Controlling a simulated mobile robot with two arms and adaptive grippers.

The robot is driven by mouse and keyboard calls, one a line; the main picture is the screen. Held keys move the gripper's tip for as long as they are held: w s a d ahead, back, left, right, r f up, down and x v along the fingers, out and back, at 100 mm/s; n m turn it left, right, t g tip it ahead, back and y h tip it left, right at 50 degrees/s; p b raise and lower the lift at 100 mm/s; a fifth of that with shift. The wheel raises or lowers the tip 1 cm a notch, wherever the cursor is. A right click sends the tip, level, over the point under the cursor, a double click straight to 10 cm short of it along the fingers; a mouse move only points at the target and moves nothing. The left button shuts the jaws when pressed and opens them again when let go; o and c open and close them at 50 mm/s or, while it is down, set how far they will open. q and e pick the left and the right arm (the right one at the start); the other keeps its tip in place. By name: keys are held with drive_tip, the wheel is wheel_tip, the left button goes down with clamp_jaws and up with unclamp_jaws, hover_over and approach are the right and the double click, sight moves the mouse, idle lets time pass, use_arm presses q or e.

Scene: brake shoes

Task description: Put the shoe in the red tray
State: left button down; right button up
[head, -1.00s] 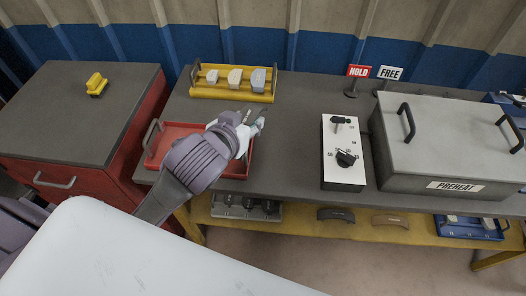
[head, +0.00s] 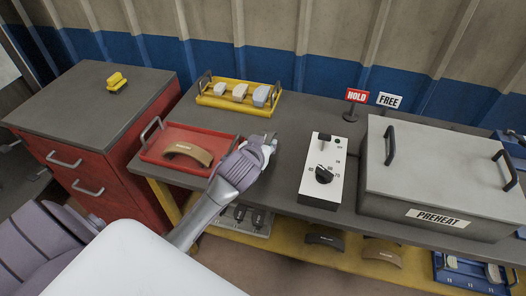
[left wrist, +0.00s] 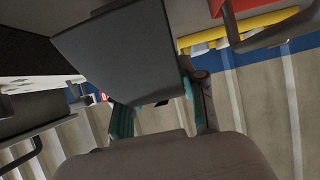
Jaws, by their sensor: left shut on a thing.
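A tan curved brake shoe (head: 187,152) lies in the red tray (head: 172,133), its arched side showing. My left gripper (head: 269,140) is to the right of the tray, over the dark bench and apart from that shoe. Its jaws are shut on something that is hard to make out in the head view. The left wrist view shows a dark grey flat shape (left wrist: 125,55) by the fingers (left wrist: 163,112); I cannot tell what it is. My right gripper is not in view.
A yellow tray (head: 238,104) with three pale blocks stands behind. A control box (head: 322,175) and a grey preheat box (head: 445,150) stand to the right. A dark shoe (head: 325,238) and a tan shoe (head: 383,252) lie on the lower shelf. A red cabinet (head: 75,160) is at left.

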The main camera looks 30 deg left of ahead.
use_arm(q)
drive_tip(key=shift+w+a, duration=0.1)
drive_tip(key=shift+w, duration=0.15)
drive_tip(key=shift+f, duration=2.1)
drive_tip(key=c, duration=1.1)
unclamp_jaws()
drive_tip(key=shift+f, duration=0.25)
drive_tip(key=o, duration=0.4)
drive_tip(key=shift+r, duration=0.1)
drive_tip(key=shift+o, duration=0.2)
